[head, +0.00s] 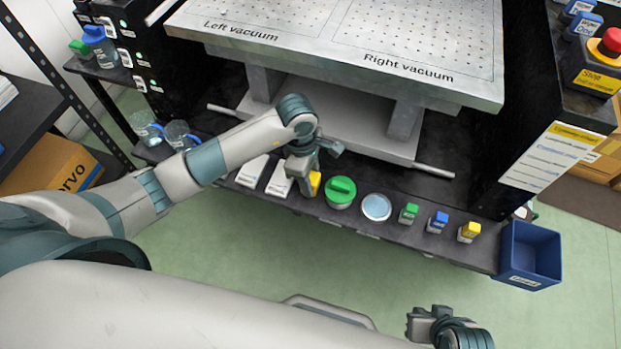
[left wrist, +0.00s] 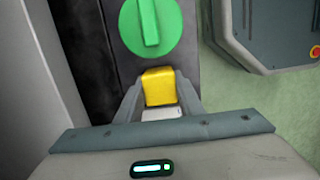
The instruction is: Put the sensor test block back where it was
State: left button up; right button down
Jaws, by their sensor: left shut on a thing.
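A yellow block (head: 315,182) is at the front ledge of the machine, between a white box and the green-lidded jar. My left gripper (head: 304,180) is shut on it, and the gripper and wrist hide part of it in the head view. In the left wrist view the yellow block (left wrist: 158,87) sits between the two fingers, with a white part below it. Whether it touches the ledge is hard to tell. My right gripper (head: 432,322) is low at the bottom right, away from the ledge; its jaw opening is unclear.
Along the black ledge (head: 400,226) stand white boxes (head: 252,170), a green-lidded jar (head: 341,192), a round clear dish (head: 376,207) and small green, blue and yellow bottles (head: 438,221). A blue bin (head: 531,252) hangs at the right end. The vacuum table (head: 350,60) overhangs behind.

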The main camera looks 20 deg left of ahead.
pick_arm(q)
jog(key=shift+f, duration=0.15)
jog(key=o, duration=1.2)
jog(key=r, duration=0.4)
jog(key=a+r, duration=0.1)
jog(key=r, duration=0.7)
jog(key=shift+a+r, duration=0.15)
jog(key=shift+a, duration=0.05)
jog(key=shift+d, duration=0.1)
